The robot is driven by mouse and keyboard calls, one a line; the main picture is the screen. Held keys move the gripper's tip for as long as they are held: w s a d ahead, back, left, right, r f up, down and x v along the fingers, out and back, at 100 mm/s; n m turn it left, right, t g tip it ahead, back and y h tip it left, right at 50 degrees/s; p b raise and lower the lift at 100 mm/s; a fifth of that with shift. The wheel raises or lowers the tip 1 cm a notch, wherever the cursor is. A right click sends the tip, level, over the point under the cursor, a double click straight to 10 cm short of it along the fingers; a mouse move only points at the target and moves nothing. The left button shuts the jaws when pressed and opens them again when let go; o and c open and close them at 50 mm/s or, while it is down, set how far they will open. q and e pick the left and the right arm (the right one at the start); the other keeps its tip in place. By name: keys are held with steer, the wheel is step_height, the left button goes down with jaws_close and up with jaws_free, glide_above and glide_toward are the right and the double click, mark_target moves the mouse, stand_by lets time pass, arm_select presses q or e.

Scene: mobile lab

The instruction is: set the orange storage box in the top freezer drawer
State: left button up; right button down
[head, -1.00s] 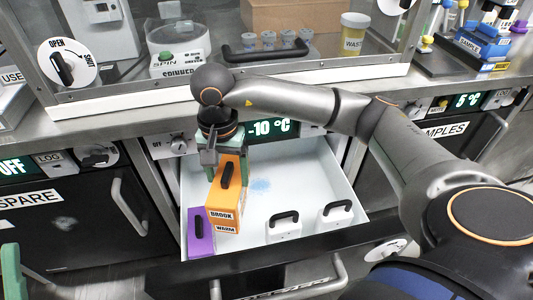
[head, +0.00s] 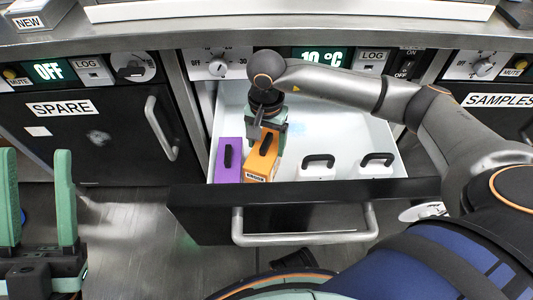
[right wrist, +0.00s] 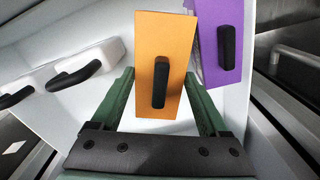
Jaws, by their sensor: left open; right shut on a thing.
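The orange storage box (head: 262,158) is inside the open freezer drawer (head: 312,132), just right of a purple box (head: 229,160). My right gripper (head: 268,128) is shut on the orange box from above. In the right wrist view the orange box (right wrist: 164,60) sits between the green fingers (right wrist: 160,100), its black handle facing the camera. Whether its underside touches the drawer floor is hidden. My left gripper (head: 37,205) is open and empty, outside the drawer at the far left.
Two white boxes with black handles, one nearer (head: 318,168) and one farther right (head: 374,166), stand in the drawer's right half. The drawer's front handle (head: 305,239) juts out. The closed SPARE door (head: 95,135) is at left.

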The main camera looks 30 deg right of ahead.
step_height(320, 180, down, 4)
steer(key=shift+f+b, duration=0.1)
steer(key=shift+b, duration=0.5)
steer(key=shift+f, duration=0.15)
jaws_free()
steer(key=shift+r, duration=0.25)
step_height(320, 180, up, 12)
steer(key=p, duration=0.4)
steer(key=shift+f, duration=0.1)
